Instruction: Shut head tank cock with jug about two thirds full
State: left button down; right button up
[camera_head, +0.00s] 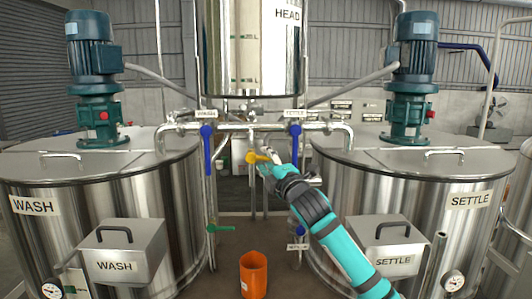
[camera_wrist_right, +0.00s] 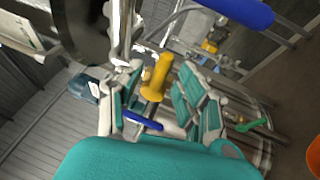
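The head tank (camera_head: 250,60) hangs at the top centre, its outlet pipes below it. A yellow cock handle (camera_head: 256,158) sits under the pipework, roughly level in the head view. My right gripper (camera_head: 267,163) is at this handle. In the right wrist view the yellow handle (camera_wrist_right: 158,78) stands between the open fingers of the gripper (camera_wrist_right: 162,88), with gaps showing at its sides. An orange jug (camera_head: 254,278) stands low at the centre, below the cock; its fill level cannot be made out. It shows partly at the right edge of the wrist view (camera_wrist_right: 314,156). My left gripper is out of view.
Blue handles (camera_head: 208,137) (camera_head: 295,137) hang from the pipe on either side of the yellow one. A green handle (camera_head: 221,228) is low on the WASH tank (camera_head: 180,225). The SETTLE tank (camera_head: 335,190) stands at the right. A narrow gap lies between the tanks.

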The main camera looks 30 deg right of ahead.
jog(key=shift+w+r, duration=0.1)
jog(key=shift+w, duration=0.25)
jog(key=shift+c, duration=0.5)
grip_shut()
jog(key=m+h+b, duration=0.1)
jog(key=m+b, duration=0.1)
jog(key=f+m+t+h+b, duration=0.1)
jog(key=m+b, duration=0.1)
jog(key=b, duration=0.1)
jog(key=f+m+b, duration=0.1)
jog(key=m+b, duration=0.1)
jog(key=shift+w+a+m+h, duration=0.15)
jog(key=shift+a+m+h, duration=0.05)
jog(key=shift+m+h, duration=0.2)
jog(key=shift+r, duration=0.1)
